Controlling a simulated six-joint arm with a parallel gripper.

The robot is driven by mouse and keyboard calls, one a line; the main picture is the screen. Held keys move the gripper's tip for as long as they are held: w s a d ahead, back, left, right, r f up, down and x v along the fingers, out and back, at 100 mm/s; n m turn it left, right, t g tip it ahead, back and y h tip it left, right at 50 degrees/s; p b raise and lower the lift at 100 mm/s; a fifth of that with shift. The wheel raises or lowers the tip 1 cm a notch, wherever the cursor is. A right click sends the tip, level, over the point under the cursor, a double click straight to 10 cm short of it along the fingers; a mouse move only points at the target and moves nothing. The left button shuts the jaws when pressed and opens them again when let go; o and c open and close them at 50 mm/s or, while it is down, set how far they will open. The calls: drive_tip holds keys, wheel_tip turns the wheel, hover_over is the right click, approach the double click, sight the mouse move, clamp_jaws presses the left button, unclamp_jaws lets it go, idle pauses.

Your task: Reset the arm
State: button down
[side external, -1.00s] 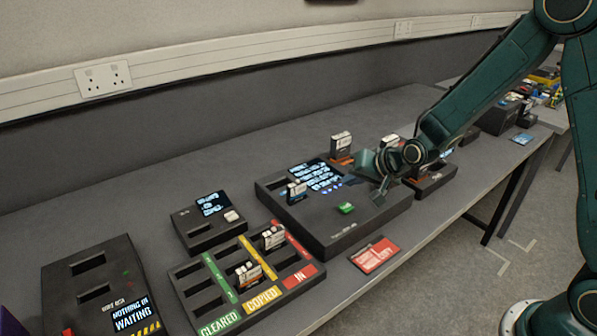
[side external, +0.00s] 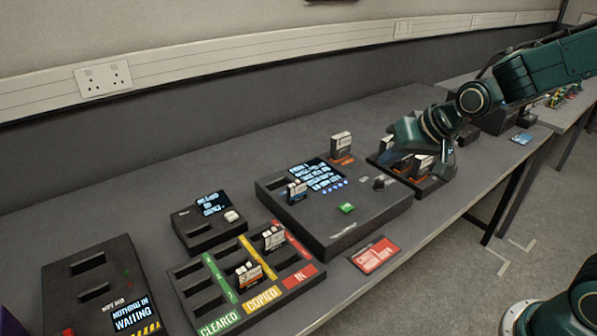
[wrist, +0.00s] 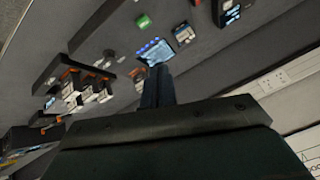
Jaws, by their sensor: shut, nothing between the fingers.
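My gripper (side external: 388,160) is shut and empty. In the side view it hangs above the dark block with orange-trimmed cartridges, right of the large console (side external: 335,228), and hides part of that block. In the wrist view my closed fingers (wrist: 158,80) point toward the console's lit screen (wrist: 157,52), apart from the cartridges. The console has a lit screen (side external: 316,175), a green button (side external: 346,208) and a dark knob (side external: 379,183).
A small screened box (side external: 187,236) and a "waiting" box (side external: 75,296) stand to the left. A red card (side external: 376,254) lies near the table's front edge.

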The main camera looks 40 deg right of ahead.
drive_tip(key=s+r+n+g, duration=0.1)
drive_tip(key=s+r+n, duration=0.1)
drive_tip(key=s, duration=0.8)
drive_tip(key=s+r+n+g, duration=0.1)
drive_tip(key=s+r, duration=0.3)
drive_tip(key=s, duration=0.6)
drive_tip(key=shift+s+d+r+n+h, duration=0.15)
drive_tip(key=shift+s+r+n+h, duration=0.15)
drive_tip(key=shift+n, duration=0.3)
